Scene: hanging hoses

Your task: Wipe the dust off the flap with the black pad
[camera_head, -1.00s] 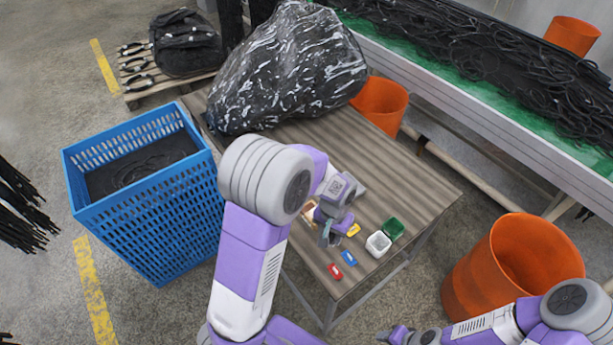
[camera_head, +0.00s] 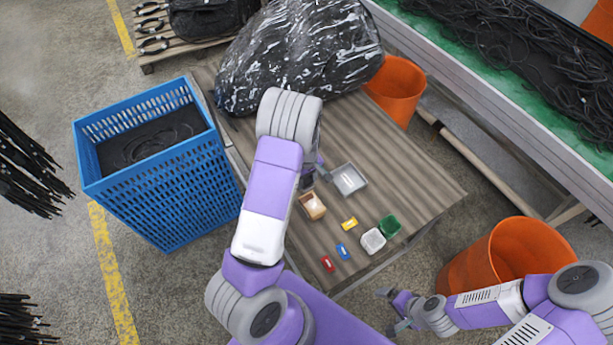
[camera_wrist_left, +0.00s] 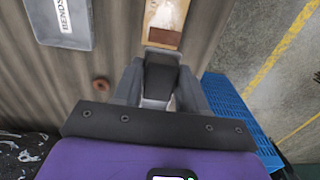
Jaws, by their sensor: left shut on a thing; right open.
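My left gripper (camera_wrist_left: 160,90) is shut on the black pad (camera_wrist_left: 161,76), a dark block between its fingers in the left wrist view. In the head view the left gripper (camera_head: 312,170) is mostly hidden behind my left arm, above the table. A tan, wooden-looking piece with a whitish patch (camera_wrist_left: 164,20), probably the dusty flap, lies just beyond the pad in the wrist view. It also shows in the head view (camera_head: 312,206). I cannot tell whether the pad touches anything. My right gripper (camera_head: 391,309) is open and empty, low in front of the table.
A grey tray labelled BENDS (camera_head: 348,180) sits beside the tan piece. White (camera_head: 373,241) and green (camera_head: 389,226) containers and small red, blue and yellow pieces are nearer the front. A black bag (camera_head: 300,55) covers the back; a blue crate (camera_head: 160,165) stands left.

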